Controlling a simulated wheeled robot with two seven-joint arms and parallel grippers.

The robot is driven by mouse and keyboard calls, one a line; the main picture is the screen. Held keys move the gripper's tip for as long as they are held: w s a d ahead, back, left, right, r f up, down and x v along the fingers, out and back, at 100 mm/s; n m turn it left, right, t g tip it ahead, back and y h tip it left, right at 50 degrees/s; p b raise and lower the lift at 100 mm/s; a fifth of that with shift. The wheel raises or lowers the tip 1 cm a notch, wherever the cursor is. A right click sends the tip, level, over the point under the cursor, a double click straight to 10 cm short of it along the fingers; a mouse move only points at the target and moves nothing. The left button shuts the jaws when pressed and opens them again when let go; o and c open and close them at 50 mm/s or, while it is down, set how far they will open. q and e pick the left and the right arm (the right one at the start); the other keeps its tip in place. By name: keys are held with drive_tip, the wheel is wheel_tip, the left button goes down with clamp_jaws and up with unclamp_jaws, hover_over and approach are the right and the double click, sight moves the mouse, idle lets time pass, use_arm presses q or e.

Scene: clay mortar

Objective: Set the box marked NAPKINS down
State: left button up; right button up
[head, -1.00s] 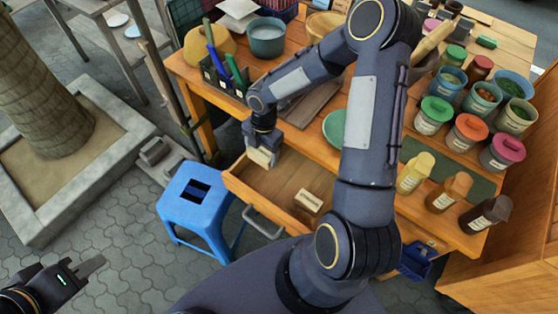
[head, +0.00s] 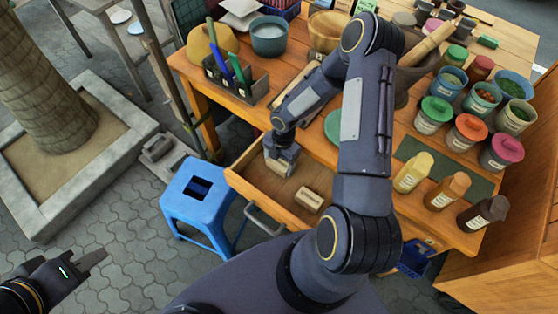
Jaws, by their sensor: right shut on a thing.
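My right gripper (head: 281,158) reaches down over the left part of the open wooden drawer (head: 252,190). It is shut on a small pale box (head: 277,169), mostly hidden by the fingers. No marking on this box can be read, and I cannot tell whether it touches the drawer floor. A second small tan box (head: 310,200) with a label lies in the drawer, nearer its front and to the right, apart from the held box. Its label is too small to read. My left gripper (head: 97,262) is away over the paving at lower left; its finger gap is unclear.
A blue stool (head: 197,195) stands left of the drawer. The tabletop behind holds a dark caddy (head: 238,84), a grey-blue bowl (head: 268,38) and a green dish (head: 333,125). Several lidded jars and bottles (head: 412,172) stand on the right. Drawer floor between the boxes is bare.

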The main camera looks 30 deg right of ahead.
drive_tip(key=shift+f, duration=0.2)
drive_tip(key=o, duration=1)
drive_tip(key=shift+r, duration=0.1)
